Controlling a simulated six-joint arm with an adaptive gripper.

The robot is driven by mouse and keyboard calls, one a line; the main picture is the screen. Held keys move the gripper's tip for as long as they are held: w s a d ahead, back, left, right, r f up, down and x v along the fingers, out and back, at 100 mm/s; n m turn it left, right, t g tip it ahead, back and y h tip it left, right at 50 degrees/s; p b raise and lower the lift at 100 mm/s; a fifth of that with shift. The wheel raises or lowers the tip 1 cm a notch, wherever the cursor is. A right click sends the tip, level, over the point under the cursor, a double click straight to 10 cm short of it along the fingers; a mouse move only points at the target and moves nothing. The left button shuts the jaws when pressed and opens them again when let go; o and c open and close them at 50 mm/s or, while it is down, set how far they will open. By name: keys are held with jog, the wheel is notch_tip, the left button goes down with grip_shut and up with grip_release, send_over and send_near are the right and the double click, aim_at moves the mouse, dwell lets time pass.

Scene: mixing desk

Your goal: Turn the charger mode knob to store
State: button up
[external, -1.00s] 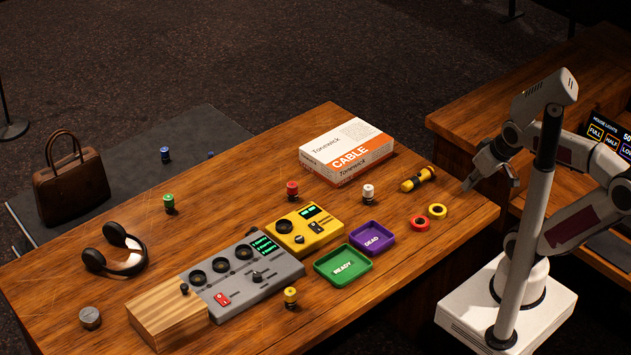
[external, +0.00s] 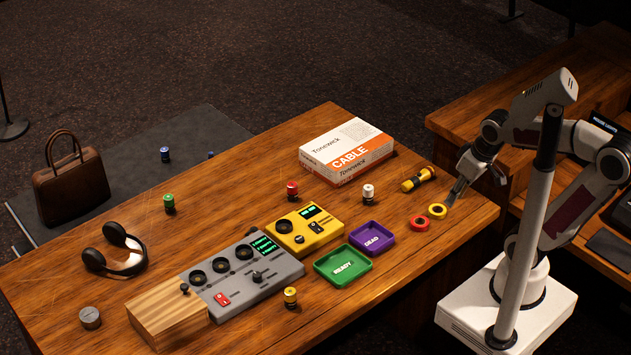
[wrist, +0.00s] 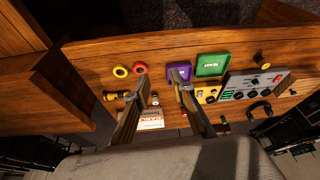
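The grey charger (external: 246,300) lies on the desk with a wooden end block, three round sockets, a red switch and a green-lit display. Its dark mode knob (external: 257,277) is on the near right part of the top; its pointer setting is too small to read. The charger also shows at the right of the wrist view (wrist: 236,80). My gripper (external: 453,197) is over the desk's right end, near the yellow tape ring, well away from the knob. In the wrist view my gripper (wrist: 160,74) has its fingers apart with nothing held between them.
A yellow device (external: 325,237) sits behind the charger. A green tray (external: 327,279) and a purple tray (external: 385,246) lie right of it. Red (external: 420,223) and yellow (external: 437,211) rings, a flashlight (external: 418,179), a cable box (external: 345,150) and several small cylinders stand around.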

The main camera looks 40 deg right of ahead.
jog(key=w+a+f+n+g, duration=0.1)
jog(key=w+a+f+n, duration=0.1)
jog(key=w+a, duration=0.45)
jog(key=w+a+f+n+g, duration=0.25)
jog(key=w+a, duration=0.25)
jog(key=a, duration=0.3)
jog(key=n+t+y, duration=0.2)
jog(key=n+y, duration=0.1)
jog(key=n, duration=0.2)
send_near(257, 274)
jog(key=shift+w+d+f+g, duration=0.1)
jog(key=shift+w+f+g, duration=0.15)
jog(key=shift+f, duration=0.1)
jog(key=shift+f, duration=0.15)
jog(key=shift+x, duration=3.75)
